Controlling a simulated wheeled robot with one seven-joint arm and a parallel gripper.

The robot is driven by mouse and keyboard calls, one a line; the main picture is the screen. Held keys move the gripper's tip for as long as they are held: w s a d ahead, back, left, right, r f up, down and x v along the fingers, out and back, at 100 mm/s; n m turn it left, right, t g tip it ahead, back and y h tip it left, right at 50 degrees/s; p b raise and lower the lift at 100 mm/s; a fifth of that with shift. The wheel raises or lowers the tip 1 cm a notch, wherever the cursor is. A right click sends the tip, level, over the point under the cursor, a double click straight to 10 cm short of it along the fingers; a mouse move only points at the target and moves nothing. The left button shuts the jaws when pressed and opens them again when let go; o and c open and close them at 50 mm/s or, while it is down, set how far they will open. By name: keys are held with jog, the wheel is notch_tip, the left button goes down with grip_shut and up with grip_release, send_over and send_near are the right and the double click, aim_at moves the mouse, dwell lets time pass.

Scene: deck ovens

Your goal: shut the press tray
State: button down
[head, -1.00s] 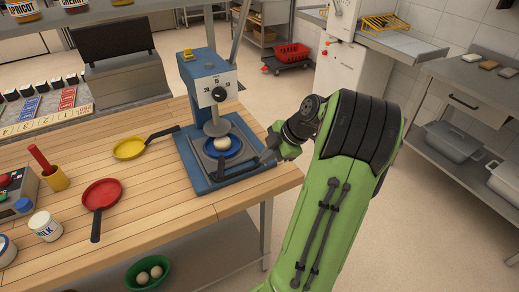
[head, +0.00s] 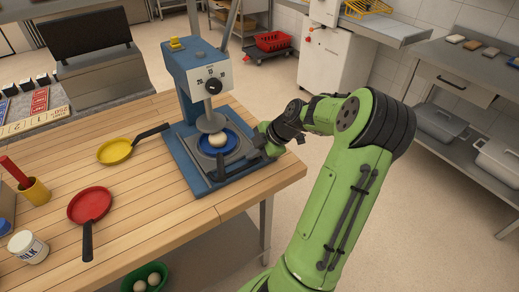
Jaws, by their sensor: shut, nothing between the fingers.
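The blue press (head: 190,72) stands on the wooden table with a dial on its front and a round pressing plate (head: 211,122) on its shaft. Its grey tray (head: 203,160) sits low on the base, with a dark handle bar (head: 222,172) along the front. On the tray are a blue pan (head: 232,146) and a pale dough ball (head: 217,139), just below and in front of the plate. My gripper (head: 256,152) is shut and empty at the tray's right side, close to the bar's right end. I cannot tell whether it touches.
A yellow pan (head: 115,151) and a red pan (head: 90,204) lie on the table (head: 150,222) left of the press.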

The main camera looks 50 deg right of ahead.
aim_at(240, 148)
jog(key=w, duration=0.2)
jog(key=w+d, duration=0.1)
jog(key=w, duration=0.1)
jog(key=shift+w, duration=0.1)
jog(key=shift+r, duration=0.1)
dwell(0.3)
